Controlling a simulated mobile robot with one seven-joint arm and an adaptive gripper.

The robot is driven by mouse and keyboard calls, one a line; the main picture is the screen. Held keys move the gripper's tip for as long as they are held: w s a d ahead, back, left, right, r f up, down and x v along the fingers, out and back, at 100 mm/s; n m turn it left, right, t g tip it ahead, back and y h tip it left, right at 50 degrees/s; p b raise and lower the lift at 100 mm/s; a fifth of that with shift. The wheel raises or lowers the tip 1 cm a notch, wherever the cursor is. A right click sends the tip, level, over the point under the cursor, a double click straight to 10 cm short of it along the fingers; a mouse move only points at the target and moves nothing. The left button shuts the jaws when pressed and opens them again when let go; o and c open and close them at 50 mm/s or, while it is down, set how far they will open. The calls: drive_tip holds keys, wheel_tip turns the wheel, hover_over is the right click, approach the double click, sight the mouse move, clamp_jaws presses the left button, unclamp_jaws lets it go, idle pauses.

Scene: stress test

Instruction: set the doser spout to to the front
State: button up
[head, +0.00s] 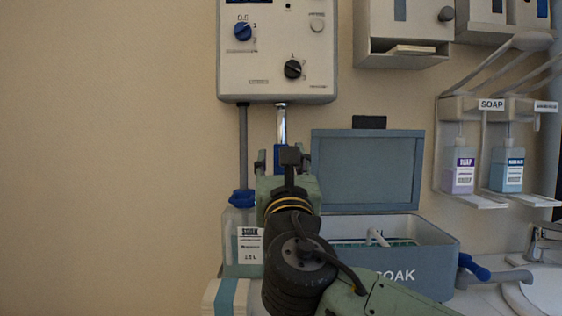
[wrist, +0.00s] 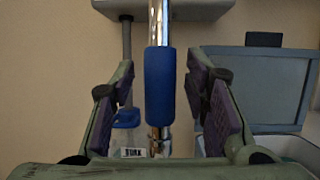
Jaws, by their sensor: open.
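The doser (head: 275,65) is a pale wall box with a blue knob and a black knob. A chrome spout pipe (head: 281,122) hangs from its underside and carries a blue sleeve (head: 278,156). In the wrist view the blue sleeve (wrist: 160,87) stands upright between my fingers, with chrome pipe above and below it. My gripper (wrist: 161,88) is open, one finger on each side of the sleeve, with gaps visible on both sides. In the head view my gripper (head: 284,160) covers the lower part of the spout, and its outlet direction cannot be told.
A grey tube (head: 243,145) runs from the doser to a blue-capped bottle (head: 241,245) on the left. An open SOAK box (head: 430,255) with raised lid (head: 367,170) stands close on the right. Soap bottles (head: 459,172) hang on a rack at the far right, above a sink.

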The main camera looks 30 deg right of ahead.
drive_tip(key=v, duration=0.7)
drive_tip(key=shift+s, duration=0.25)
drive_tip(key=shift+a+f, duration=0.1)
